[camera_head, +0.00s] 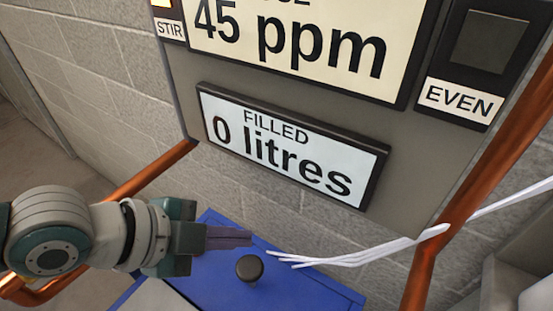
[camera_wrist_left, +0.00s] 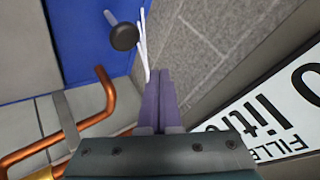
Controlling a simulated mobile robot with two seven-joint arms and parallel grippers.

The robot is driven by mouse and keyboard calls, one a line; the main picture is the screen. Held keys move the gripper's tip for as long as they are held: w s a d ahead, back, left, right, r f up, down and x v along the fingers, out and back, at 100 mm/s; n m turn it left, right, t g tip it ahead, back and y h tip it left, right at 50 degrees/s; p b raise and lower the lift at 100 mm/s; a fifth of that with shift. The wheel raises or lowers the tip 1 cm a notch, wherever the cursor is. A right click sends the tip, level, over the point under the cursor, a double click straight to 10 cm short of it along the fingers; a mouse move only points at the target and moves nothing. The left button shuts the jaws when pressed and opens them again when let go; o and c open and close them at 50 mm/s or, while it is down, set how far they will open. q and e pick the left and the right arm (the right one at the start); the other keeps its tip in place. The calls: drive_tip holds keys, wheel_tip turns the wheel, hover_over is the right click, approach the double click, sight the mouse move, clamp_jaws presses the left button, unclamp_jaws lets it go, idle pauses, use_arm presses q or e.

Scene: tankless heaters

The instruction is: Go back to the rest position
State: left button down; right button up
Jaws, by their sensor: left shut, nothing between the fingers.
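My left gripper (camera_head: 250,239) comes in from the left in the head view, below the "FILLED 0 litres" display (camera_head: 290,150). Its purple fingers are together, with nothing between them. They also show closed in the left wrist view (camera_wrist_left: 160,72). In the head view the fingers are over a blue surface (camera_head: 325,296), to the left of a black round knob (camera_head: 250,268). I cannot tell the exact gap to the knob. My right gripper is not in view.
A grey panel above carries a "45 ppm" display (camera_head: 290,35), a "STIR" label (camera_head: 171,30) and an "EVEN" label (camera_head: 459,100). Copper pipes (camera_head: 155,170) run at both sides. Thin white strands (camera_head: 350,258) reach in from the right. A grey block wall (camera_head: 100,60) stands behind.

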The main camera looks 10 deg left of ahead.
use_arm(q)
drive_tip(key=shift+d, duration=0.1)
idle(0.5)
drive_tip(key=s+d+r+n+g+p, duration=0.1)
drive_tip(key=s+d+r+n+p, duration=0.5)
drive_tip(key=r, duration=0.4)
drive_tip(key=s+a+r+n+g+y+p, duration=0.1)
drive_tip(key=s+a+r+n+y+p, duration=0.15)
drive_tip(key=s+a+r+n, duration=0.35)
drive_tip(key=s+a+r+n+g+y+p, duration=0.15)
drive_tip(key=s+a+n+y, duration=0.25)
drive_tip(key=a, duration=0.4)
wheel_tip(320, 180, up, 37)
drive_tip(key=p, duration=3.6)
drive_tip(key=shift+d+r+p, duration=0.2)
drive_tip(key=shift+d+p, duration=0.15)
drive_tip(key=shift+d, duration=0.05)
drive_tip(key=shift+w+t, duration=0.1)
drive_tip(key=shift+t, duration=0.15)
